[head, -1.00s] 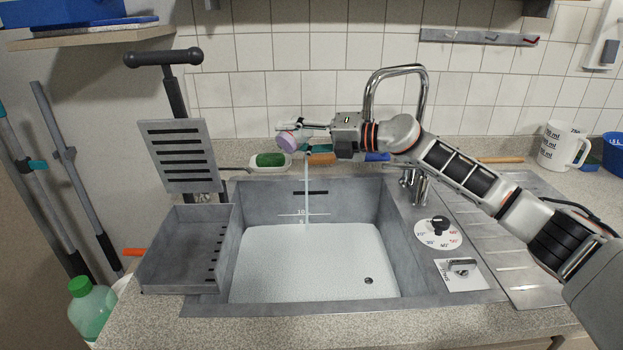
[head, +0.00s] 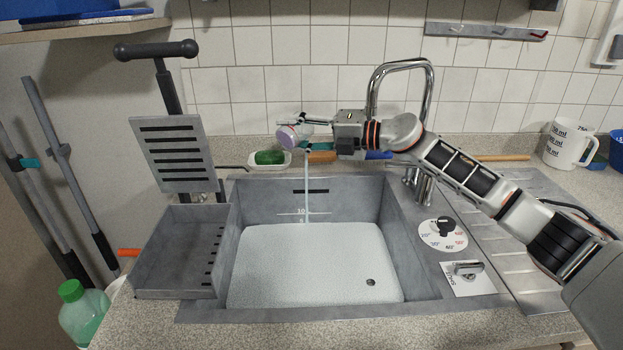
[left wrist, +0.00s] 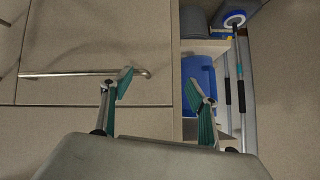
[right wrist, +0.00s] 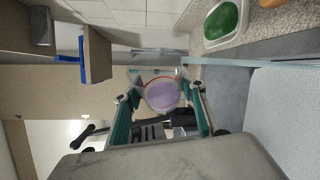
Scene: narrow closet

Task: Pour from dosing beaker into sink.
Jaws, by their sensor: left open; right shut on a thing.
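The dosing beaker (head: 288,137), small and clear with a purplish face, is tilted on its side above the back of the sink. My right gripper (head: 303,134) is shut on it. In the right wrist view the beaker (right wrist: 161,95) sits between the two teal fingers. A thin pale stream falls straight down below the beaker. The grey sink (head: 345,208) holds whitish foamy-looking liquid, with a dark round drain spot at the right front. My left gripper (left wrist: 160,90) shows only in the left wrist view, open and empty, facing cabinet fronts.
A tall chrome faucet (head: 427,100) stands behind the sink, close to my right arm. A soap dish with a green sponge (head: 270,157) is at the back. A slotted rack (head: 173,153) and grey side basin (head: 180,255) are at left. A white measuring jug (head: 567,148) stands back right.

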